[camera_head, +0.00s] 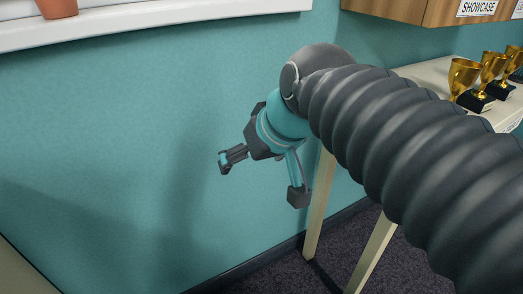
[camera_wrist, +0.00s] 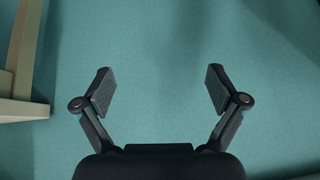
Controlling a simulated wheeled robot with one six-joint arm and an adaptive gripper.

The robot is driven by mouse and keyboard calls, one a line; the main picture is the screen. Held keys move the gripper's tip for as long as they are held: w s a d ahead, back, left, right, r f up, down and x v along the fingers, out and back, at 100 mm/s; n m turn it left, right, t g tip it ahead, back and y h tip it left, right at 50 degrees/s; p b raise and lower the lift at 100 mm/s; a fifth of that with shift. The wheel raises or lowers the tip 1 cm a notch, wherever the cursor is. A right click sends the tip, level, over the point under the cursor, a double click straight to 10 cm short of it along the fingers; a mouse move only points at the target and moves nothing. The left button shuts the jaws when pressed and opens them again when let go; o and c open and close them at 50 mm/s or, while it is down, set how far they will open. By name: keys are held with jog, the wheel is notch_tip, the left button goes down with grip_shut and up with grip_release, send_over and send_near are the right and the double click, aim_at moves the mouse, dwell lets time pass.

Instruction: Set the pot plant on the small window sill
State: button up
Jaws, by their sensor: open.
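A terracotta pot (camera_head: 57,8) stands on the white window sill (camera_head: 150,20) at the top left of the head view. Only its lower part shows; any plant above it is cut off by the frame edge. My gripper (camera_head: 258,178) is open and empty, in front of the teal wall and well below and to the right of the sill. In the wrist view my gripper (camera_wrist: 160,90) has its two fingers spread wide with only teal wall between them. The pot and sill do not show in the wrist view.
A pale table (camera_head: 430,75) with several gold trophies (camera_head: 463,76) on black bases stands at the right, its legs (camera_head: 320,205) close to my gripper. A wooden showcase cabinet (camera_head: 425,10) hangs above it. The wall left of my gripper is clear.

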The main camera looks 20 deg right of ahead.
jog(key=s+d+f+m+h, duration=0.1)
jog(key=s+d+f, duration=0.1)
jog(key=f, duration=0.3)
jog(key=s+d+f+g+h, duration=0.1)
jog(key=s+d+f, duration=0.1)
jog(key=s+f, duration=0.2)
notch_tip(320, 180, down, 2)
jog(key=shift+s+d+f+m, duration=0.15)
jog(key=shift+s+d+m, duration=0.1)
jog(key=shift+d+m, duration=0.15)
